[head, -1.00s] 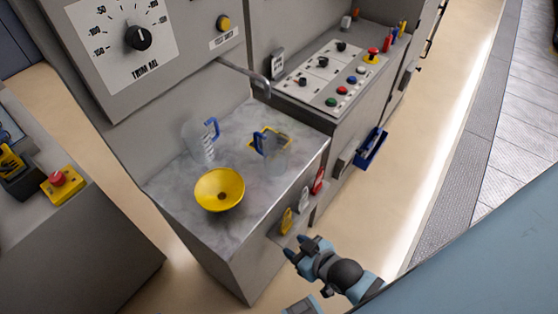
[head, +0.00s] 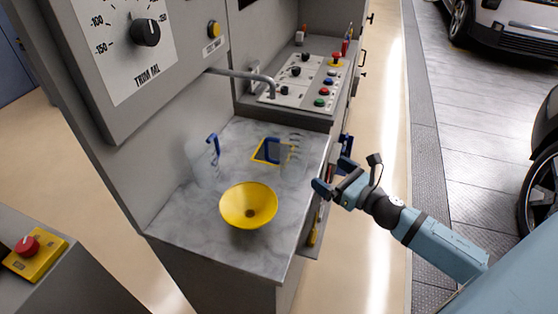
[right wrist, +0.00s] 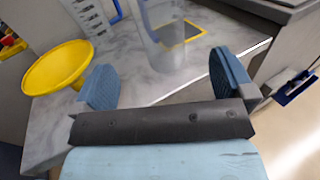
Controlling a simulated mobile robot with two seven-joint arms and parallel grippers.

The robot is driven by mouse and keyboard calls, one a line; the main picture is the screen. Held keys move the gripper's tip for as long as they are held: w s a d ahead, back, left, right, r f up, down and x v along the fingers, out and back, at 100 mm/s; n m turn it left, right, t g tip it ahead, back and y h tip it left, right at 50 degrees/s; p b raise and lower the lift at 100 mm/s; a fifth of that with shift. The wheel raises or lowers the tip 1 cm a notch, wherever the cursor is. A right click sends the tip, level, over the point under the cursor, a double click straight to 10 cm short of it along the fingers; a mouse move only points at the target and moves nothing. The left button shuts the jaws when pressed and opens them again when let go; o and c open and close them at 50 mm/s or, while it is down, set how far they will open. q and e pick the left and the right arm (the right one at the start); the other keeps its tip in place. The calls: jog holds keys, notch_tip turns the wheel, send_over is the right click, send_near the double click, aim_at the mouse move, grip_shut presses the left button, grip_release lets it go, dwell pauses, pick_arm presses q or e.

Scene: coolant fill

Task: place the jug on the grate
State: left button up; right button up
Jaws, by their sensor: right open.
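Two clear jugs with blue handles stand on the marble counter (head: 190,222). The right jug (head: 289,158) is upright beside the grate, a dark square with a yellow border (head: 259,156), and partly overlaps it in the picture. The left jug (head: 203,165) stands near the back wall. My right gripper (head: 333,166) is open and empty at the counter's right edge. In the right wrist view its fingers (right wrist: 165,78) are spread, with the right jug (right wrist: 163,40) beyond and between them, apart from both. The grate (right wrist: 188,30) lies behind that jug. My left gripper is out of view.
A yellow funnel (head: 248,205) sits at the counter's front. A metal spout (head: 250,80) reaches over the back of the counter. A control panel (head: 305,80) with buttons stands behind. The floor right of the counter is free.

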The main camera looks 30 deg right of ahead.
aim_at(305, 155)
jog(key=p+x, duration=0.1)
jog(key=x, duration=0.6)
jog(key=shift+w+r, duration=0.1)
jog(key=shift+w, duration=0.6)
jog(key=x, duration=0.1)
jog(key=p+x, duration=0.1)
jog(key=x, duration=0.3)
jog(key=shift+a, duration=0.3)
jog(key=shift+s, duration=0.1)
jog(key=shift+c, duration=0.2)
jog(key=c, duration=0.8)
